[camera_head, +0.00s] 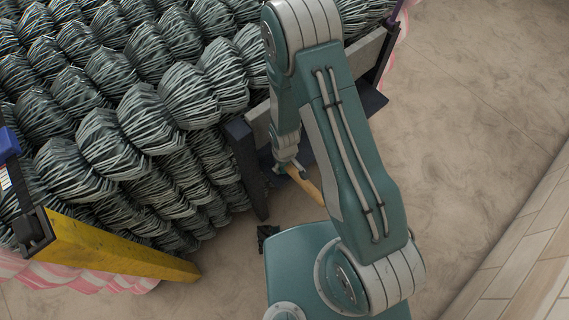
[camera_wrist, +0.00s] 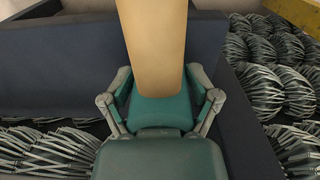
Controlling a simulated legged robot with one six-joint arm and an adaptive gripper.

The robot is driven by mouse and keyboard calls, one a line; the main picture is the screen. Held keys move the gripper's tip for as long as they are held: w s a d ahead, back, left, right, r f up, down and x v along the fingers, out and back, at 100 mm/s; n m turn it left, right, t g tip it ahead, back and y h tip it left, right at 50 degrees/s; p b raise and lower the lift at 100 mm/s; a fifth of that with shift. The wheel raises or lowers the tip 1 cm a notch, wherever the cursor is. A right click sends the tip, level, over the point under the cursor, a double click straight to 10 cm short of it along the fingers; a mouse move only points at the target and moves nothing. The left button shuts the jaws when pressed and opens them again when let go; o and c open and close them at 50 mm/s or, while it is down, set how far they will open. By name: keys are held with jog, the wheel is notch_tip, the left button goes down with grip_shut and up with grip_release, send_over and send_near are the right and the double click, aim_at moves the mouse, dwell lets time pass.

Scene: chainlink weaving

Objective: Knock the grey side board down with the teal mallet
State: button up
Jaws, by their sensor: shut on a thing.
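My gripper (camera_head: 292,168) is shut on the pale wooden handle (camera_head: 308,187) of the mallet, in front of the rack's open side. In the wrist view my gripper (camera_wrist: 160,92) has its fingers on both sides of the handle (camera_wrist: 155,45), which runs up out of the frame. No mallet head can be made out in either view. The grey side board (camera_head: 366,62) spans the rack's side between dark posts, partly hidden behind my arm. I cannot tell whether the mallet touches it. A dark panel (camera_wrist: 55,65) fills much of the wrist view behind the handle.
Rolls of wire mesh (camera_head: 110,150) are piled at the left. A dark post (camera_head: 245,165) stands close to my gripper. A yellow beam (camera_head: 115,245) lies at the lower left. The floor (camera_head: 470,110) on the right is clear up to a tiled strip (camera_head: 530,245).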

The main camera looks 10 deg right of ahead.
jog(key=shift+r, duration=0.1)
notch_tip(320, 180, up, 10)
jog(key=shift+f, duration=0.15)
dwell(0.4)
